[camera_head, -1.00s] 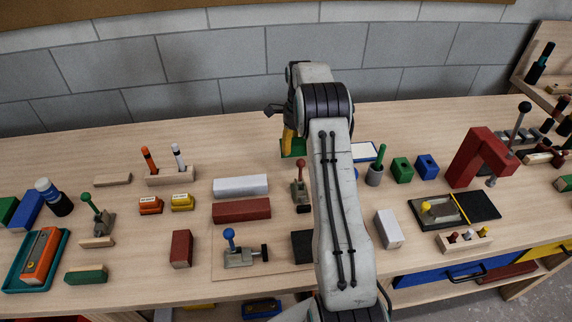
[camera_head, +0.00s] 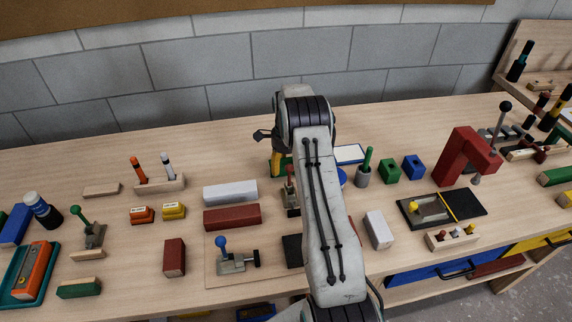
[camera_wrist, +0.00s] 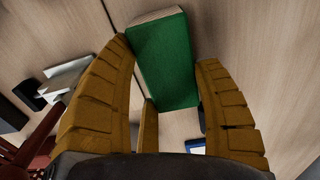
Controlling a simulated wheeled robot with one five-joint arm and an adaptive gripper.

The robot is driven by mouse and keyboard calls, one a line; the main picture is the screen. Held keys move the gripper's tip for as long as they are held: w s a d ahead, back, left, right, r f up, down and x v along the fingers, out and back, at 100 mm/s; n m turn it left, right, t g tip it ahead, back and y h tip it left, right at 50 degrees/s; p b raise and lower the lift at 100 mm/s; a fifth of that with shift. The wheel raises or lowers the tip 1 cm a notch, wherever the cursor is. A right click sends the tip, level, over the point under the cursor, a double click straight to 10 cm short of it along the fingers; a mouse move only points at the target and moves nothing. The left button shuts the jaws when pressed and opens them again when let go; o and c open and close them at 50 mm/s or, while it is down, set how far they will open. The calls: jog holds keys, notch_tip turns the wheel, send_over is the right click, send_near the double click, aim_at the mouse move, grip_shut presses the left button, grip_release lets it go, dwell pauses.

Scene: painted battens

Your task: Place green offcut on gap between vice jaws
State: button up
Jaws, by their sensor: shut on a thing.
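The green offcut (camera_wrist: 163,62) is a green block with a bare wood end. In the head view my gripper (camera_head: 277,162) is at the rear middle of the bench, partly hidden by my arm. I cannot tell whether the offcut touches the bench. No vice is clearly recognisable. A white batten (camera_head: 230,191) and a dark red batten (camera_head: 232,217) lie parallel with a narrow gap, left of my arm.
Bare bench shows at the rear left.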

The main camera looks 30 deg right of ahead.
jog(key=shift+f, duration=0.1)
jog(key=shift+f, duration=0.1)
jog(key=o, duration=1.2)
